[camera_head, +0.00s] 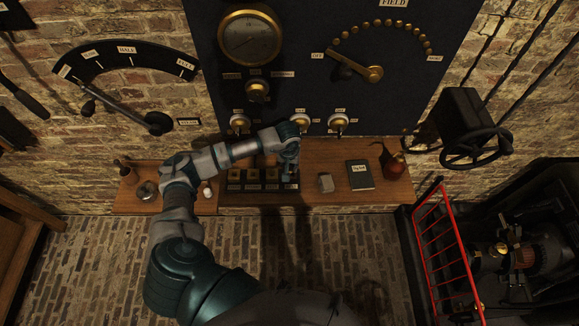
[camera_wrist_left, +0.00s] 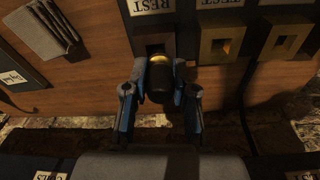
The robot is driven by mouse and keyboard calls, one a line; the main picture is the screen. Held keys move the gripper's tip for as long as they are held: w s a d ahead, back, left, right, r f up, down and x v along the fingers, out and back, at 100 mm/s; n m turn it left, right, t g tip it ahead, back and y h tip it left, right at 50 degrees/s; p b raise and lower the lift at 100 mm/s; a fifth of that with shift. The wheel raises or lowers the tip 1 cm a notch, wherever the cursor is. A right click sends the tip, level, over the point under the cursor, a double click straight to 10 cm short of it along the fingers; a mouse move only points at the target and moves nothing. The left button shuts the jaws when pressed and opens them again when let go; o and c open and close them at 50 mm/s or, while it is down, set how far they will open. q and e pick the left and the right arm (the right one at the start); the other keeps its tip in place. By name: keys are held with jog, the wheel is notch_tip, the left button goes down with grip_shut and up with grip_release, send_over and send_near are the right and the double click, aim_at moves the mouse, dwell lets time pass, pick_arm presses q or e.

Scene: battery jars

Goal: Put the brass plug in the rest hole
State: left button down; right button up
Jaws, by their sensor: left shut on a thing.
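The brass plug (camera_wrist_left: 159,76) has a black rounded handle, with a brass part showing at its far side in the left wrist view. My left gripper (camera_wrist_left: 160,98) is shut on the handle, a finger on each side. The plug is at the block with the rest hole (camera_wrist_left: 153,42), under a label reading REST. The handle covers part of this block, so I cannot tell whether the tip is inside. In the head view my left gripper (camera_head: 288,177) is over the right end of the block row; the plug is too small to make out there. My right gripper is not in view.
More square holed blocks (camera_wrist_left: 219,46) stand beside the rest block. On the wooden shelf (camera_head: 325,153) are a grey block (camera_head: 325,182), a dark book (camera_head: 360,175) and a reddish-brown vessel (camera_head: 393,165). A red railing (camera_head: 446,252) stands at right.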

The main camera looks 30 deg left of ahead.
pick_arm(q)
jog(key=shift+a, duration=0.2)
jog(key=shift+w+d+r, duration=0.1)
jog(key=shift+d, duration=0.25)
jog(key=shift+a, duration=0.3)
jog(key=c, duration=1)
grip_release()
jog(key=shift+o, duration=0.7)
jog(key=r, duration=0.7)
jog(key=s+r, duration=0.1)
jog(key=r, duration=0.3)
jog(key=shift+s+d+r, duration=0.1)
jog(key=shift+d+r, duration=0.15)
jog(key=shift+r, duration=0.05)
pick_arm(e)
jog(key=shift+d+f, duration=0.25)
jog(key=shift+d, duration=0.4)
